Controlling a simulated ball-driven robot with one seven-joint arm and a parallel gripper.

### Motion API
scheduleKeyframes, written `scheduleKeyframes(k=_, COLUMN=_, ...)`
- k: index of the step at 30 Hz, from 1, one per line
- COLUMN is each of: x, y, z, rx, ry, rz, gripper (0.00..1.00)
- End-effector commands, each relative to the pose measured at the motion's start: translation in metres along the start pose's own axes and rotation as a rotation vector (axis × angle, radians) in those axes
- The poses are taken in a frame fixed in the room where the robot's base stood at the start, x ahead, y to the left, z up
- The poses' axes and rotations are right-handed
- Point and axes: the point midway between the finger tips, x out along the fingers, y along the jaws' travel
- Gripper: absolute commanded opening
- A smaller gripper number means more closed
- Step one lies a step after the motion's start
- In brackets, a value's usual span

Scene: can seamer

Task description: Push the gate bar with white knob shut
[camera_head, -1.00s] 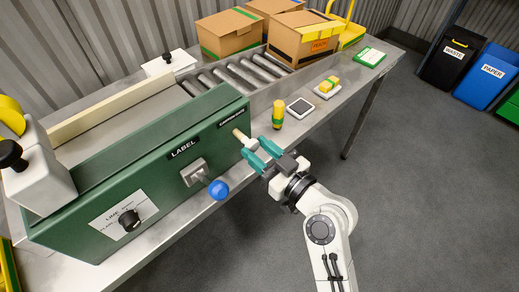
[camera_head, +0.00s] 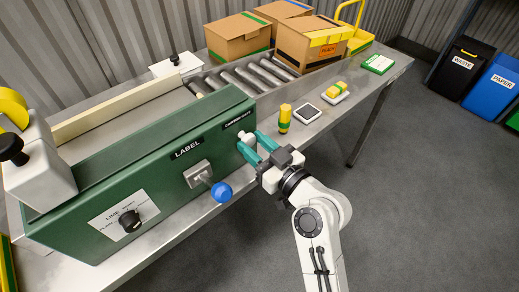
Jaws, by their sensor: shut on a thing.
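The white knob (camera_head: 246,137) of the gate bar sits close against the front of the green machine housing (camera_head: 105,195), under a small black label at its right end. Hardly any of the bar's shaft shows between knob and housing. My gripper (camera_head: 250,143) has its two teal fingers on either side of the knob and is shut on it. The fingertips are near the housing face and partly hide the knob.
A blue ball-ended lever (camera_head: 221,192) sticks out left of my gripper, below the LABEL sign. Cartons (camera_head: 312,43) sit behind the rollers.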

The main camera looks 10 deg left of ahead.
Motion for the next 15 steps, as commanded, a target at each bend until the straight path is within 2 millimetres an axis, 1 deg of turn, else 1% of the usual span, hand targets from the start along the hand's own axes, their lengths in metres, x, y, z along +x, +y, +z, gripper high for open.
scheduleKeyframes(k=2, x=0.0012, y=0.0007, z=-0.0015, rx=-0.001, ry=0.003, rz=0.002, gripper=0.0)
scheduleKeyframes(k=3, x=0.0013, y=0.0007, z=-0.0016, rx=-0.001, ry=0.003, rz=0.002, gripper=0.4)
scheduleKeyframes(k=11, x=0.0008, y=0.0004, z=-0.0013, rx=-0.001, ry=0.002, rz=0.001, gripper=0.65)
scheduleKeyframes(k=15, x=0.0007, y=0.0003, z=-0.0011, rx=-0.001, ry=0.002, rz=0.001, gripper=0.65)
